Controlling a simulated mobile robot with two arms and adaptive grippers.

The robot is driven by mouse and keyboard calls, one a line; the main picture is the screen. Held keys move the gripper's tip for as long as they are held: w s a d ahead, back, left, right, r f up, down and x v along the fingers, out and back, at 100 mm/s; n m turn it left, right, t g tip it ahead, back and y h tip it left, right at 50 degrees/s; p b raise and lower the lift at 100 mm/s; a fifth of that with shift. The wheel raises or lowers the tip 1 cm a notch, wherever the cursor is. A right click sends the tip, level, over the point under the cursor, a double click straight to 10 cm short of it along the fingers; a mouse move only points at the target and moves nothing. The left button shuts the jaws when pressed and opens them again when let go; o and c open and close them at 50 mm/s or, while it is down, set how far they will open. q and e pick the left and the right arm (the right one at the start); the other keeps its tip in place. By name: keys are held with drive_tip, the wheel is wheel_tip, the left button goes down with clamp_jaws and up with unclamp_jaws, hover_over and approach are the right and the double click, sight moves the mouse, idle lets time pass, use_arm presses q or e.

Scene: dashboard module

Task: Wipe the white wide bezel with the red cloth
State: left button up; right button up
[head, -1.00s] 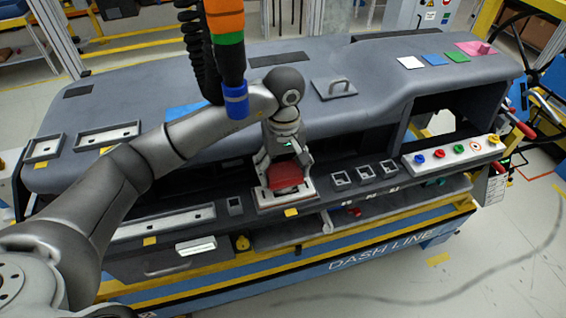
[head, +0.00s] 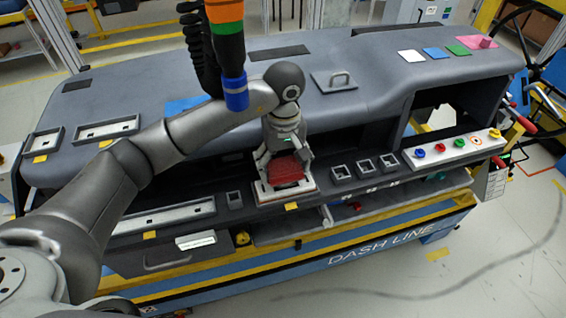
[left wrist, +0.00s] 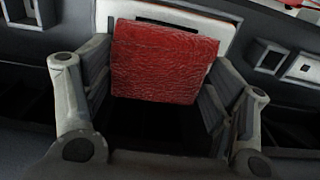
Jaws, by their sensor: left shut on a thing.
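The red cloth (head: 287,172) is a thick folded pad between the fingers of my left gripper (head: 285,160). The gripper is shut on it and points down at the white wide bezel (head: 288,198). The cloth lies over the middle of the bezel and hides most of it; the white rim shows at the near edge and sides. In the left wrist view the cloth (left wrist: 165,62) spans between both fingers, with the white bezel (left wrist: 228,22) behind it. Whether the cloth touches the bezel is not clear. My right gripper is not in view.
Small square bezels (head: 366,166) sit right of the cloth, beside a button panel (head: 460,147). A long grey bezel (head: 163,217) lies to the left. An orange, green and blue hanging tool (head: 229,60) is close to my left arm.

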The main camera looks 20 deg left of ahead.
use_arm(q)
drive_tip(key=shift+s+d+r, duration=0.1)
drive_tip(key=shift+s+d, duration=0.45)
drive_tip(key=shift+s, duration=0.3)
drive_tip(key=shift+s+d, duration=0.55)
drive_tip(key=shift+s, duration=0.3)
drive_tip(key=shift+f+b, duration=0.3)
drive_tip(key=shift+b, duration=0.6)
drive_tip(key=shift+w+a+f+b, duration=0.1)
drive_tip(key=shift+w+a+b, duration=0.6)
drive_tip(key=shift+w+b, duration=0.35)
drive_tip(key=shift+w+a+b, duration=0.35)
drive_tip(key=shift+w, duration=0.2)
drive_tip(key=shift+r, duration=0.2)
